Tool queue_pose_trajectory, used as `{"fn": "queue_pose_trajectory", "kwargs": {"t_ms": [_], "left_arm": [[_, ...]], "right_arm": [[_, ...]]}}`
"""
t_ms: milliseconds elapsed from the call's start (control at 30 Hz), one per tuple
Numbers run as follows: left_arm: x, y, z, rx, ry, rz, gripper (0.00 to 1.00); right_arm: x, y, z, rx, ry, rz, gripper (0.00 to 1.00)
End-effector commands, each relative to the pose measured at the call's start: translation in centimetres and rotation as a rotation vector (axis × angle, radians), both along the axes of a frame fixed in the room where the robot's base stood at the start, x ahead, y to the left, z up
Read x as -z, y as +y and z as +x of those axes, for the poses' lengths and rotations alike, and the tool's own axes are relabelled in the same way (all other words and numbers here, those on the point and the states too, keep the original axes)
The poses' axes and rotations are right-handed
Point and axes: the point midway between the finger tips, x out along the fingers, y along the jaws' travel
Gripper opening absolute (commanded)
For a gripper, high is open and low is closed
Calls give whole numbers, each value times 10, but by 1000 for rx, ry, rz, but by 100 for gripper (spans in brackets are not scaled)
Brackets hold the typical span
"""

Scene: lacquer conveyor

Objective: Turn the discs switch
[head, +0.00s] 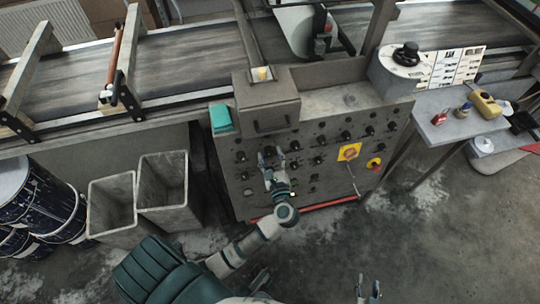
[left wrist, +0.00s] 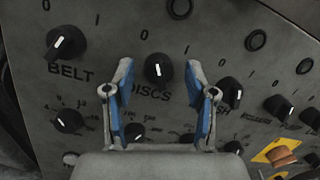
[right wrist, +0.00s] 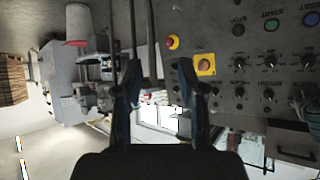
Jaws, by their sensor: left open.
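The discs switch (left wrist: 158,68) is a black knob with a white pointer line, above the word DISCS on the grey control panel (left wrist: 215,30). Its pointer stands nearly upright in the left wrist view, with 0 and 1 marks above. My left gripper (left wrist: 159,75) is open, and its two blue-padded fingers appear on either side of the knob. I cannot tell whether they touch it. In the head view my left gripper (head: 270,157) is in front of the panel and hides that spot. My right gripper (head: 368,291) is open and empty, low and away from the panel.
The belt knob (left wrist: 66,43) is left of the discs switch; another knob (left wrist: 231,92) is close on its right. A yellow-backed switch (head: 349,152) and a red emergency button (head: 374,164) are further right. Grey bins (head: 163,190) stand left of the panel.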

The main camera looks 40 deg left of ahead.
Motion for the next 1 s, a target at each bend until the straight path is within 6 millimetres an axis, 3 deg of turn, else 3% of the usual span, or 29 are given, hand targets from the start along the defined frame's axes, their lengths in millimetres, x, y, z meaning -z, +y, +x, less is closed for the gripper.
{"fn": "queue_pose_trajectory", "kwargs": {"t_ms": [167, 267, 400, 800, 1000], "left_arm": [[1, 3, 0, 0, 1, -2, 56], [1, 3, 0, 0, 0, -3, 36], [2, 4, 0, 0, 0, -4, 1], [0, 4, 0, 0, 13, 10, 0], [-3, 4, 0, 16, 72, 62, 0]], "right_arm": [[0, -1, 0, 1, -1, -2, 40], [0, -2, 0, 0, -1, -5, 40], [0, -2, 1, 0, -1, -6, 40], [0, -2, -1, -1, 18, -11, 40], [11, -11, -24, 8, 163, -48, 40]]}}
